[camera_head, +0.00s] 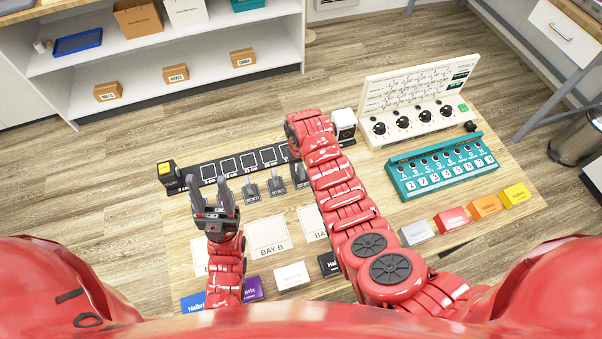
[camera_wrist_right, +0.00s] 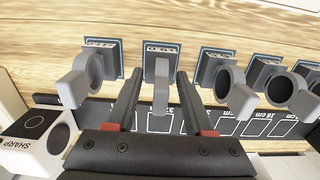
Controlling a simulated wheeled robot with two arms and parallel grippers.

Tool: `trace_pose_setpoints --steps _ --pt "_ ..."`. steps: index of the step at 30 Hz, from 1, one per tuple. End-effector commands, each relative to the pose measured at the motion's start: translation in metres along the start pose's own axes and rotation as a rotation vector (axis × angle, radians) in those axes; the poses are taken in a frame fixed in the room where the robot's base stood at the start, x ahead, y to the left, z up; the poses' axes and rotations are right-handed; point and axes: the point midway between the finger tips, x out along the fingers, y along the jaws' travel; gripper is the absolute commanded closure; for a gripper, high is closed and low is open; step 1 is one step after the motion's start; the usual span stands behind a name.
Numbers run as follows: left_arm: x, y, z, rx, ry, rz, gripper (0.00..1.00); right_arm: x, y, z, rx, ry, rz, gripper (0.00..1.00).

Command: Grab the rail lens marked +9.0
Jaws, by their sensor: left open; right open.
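Several grey rail lenses stand in a row on labelled bases. In the head view I see a left one (camera_head: 251,193), a middle one (camera_head: 276,186) and a right one (camera_head: 299,175); my right arm covers others. In the right wrist view, my open right gripper (camera_wrist_right: 160,76) has its fingers either side of one edge-on lens (camera_wrist_right: 161,87), with gaps showing. A lens stands left of it (camera_wrist_right: 88,72) and another right of it (camera_wrist_right: 230,86). The base labels are too small to read, so I cannot tell which is +9.0. My left gripper (camera_head: 211,197) is open and empty, left of the row.
A teal numbered rack (camera_head: 447,184) and a white dial panel (camera_head: 430,121) stand right. Coloured boxes line the front.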

Motion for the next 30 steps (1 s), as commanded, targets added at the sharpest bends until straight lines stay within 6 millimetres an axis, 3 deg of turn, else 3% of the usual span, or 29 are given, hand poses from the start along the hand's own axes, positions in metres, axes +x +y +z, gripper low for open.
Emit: trace_pose_setpoints --steps 11,12,21,30 --pt "0.0024 -0.0001 -0.0004 0.000 0.000 0.000 0.50 0.0078 -0.0003 0.0003 -0.001 0.002 0.000 0.47" --pt "0.0024 -0.0001 -0.0004 0.000 0.000 0.000 0.50 0.0077 -0.0004 0.0002 -0.001 0.002 0.000 0.49" --pt "0.0024 -0.0001 -0.0004 0.000 0.000 0.000 0.50 0.0076 -0.0003 0.0003 -0.001 0.002 0.000 1.00" --pt "0.0025 -0.0001 -0.0004 0.000 0.000 0.000 0.50 0.0075 -0.0003 0.0002 -0.001 0.002 0.000 1.00"
